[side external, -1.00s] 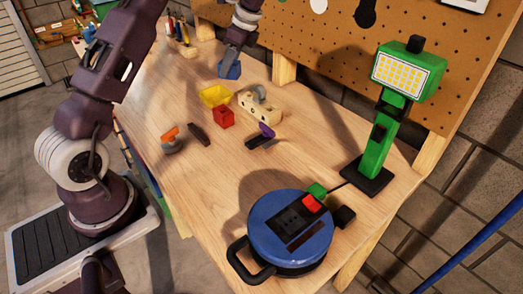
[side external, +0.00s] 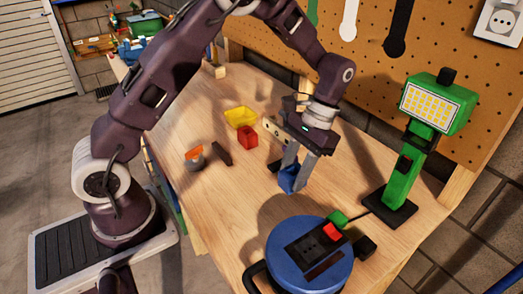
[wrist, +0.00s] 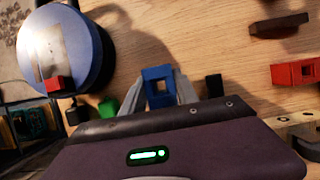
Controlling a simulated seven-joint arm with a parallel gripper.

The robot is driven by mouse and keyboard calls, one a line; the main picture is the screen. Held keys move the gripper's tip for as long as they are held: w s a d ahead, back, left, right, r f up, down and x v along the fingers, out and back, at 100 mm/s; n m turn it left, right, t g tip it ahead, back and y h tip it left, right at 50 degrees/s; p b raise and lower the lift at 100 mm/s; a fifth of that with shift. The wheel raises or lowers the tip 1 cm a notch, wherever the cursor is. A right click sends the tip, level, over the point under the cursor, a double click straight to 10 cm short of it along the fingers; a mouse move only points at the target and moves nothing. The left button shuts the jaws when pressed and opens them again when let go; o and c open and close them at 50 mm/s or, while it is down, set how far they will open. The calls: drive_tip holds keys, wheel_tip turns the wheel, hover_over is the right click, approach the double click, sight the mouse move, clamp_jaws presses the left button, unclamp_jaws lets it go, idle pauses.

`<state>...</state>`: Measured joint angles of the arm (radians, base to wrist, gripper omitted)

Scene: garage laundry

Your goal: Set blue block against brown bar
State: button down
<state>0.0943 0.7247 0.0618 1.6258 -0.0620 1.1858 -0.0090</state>
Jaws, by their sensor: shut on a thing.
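The blue block (side external: 288,180), which has a square opening, is between the fingers of my gripper (side external: 296,172). My gripper is shut on it, near the tabletop between the bar and the blue reel; I cannot tell whether the block touches the wood. In the wrist view the blue block (wrist: 158,72) shows between both pale fingers. The brown bar (side external: 222,153) lies on the table to the left of my gripper, apart from the block. The bar also shows in the wrist view (wrist: 279,24) at the top right.
A red block (side external: 247,138) and yellow tray (side external: 240,117) sit behind the bar. An orange-and-grey item (side external: 195,157) is left of the bar. The blue reel (side external: 283,250) and green lamp (side external: 408,160) stand front and right. Wood between block and bar looks mostly clear.

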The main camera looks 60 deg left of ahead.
wheel_tip(320, 180, up, 11)
drive_tip(key=w+a+f+m+t+y, duration=0.15)
drive_tip(key=w+a+m, duration=0.3)
drive_tip(key=a, duration=0.75)
drive_tip(key=w+a+m+y, duration=0.25)
drive_tip(key=a+m, duration=0.25)
drive_tip(key=a, duration=0.6)
drive_tip(key=s+a+r+m+t, duration=0.1)
drive_tip(key=s+a+m, duration=0.15)
drive_tip(key=a, duration=0.55)
drive_tip(key=s+a+m+t, duration=0.1)
drive_tip(key=a+m, duration=0.2)
drive_tip(key=a, duration=0.5)
drive_tip(key=s+a+r+m+t, duration=0.1)
drive_tip(key=a+m, duration=0.2)
drive_tip(key=a, duration=0.6)
drive_tip(key=shift+y, duration=0.3)
drive_tip(key=f, duration=1.5)
drive_tip(key=shift+d+f, duration=0.3)
drive_tip(key=shift+d, duration=0.1)
drive_tip(key=c, duration=0.9)
unclamp_jaws()
drive_tip(key=shift+f, duration=0.1)
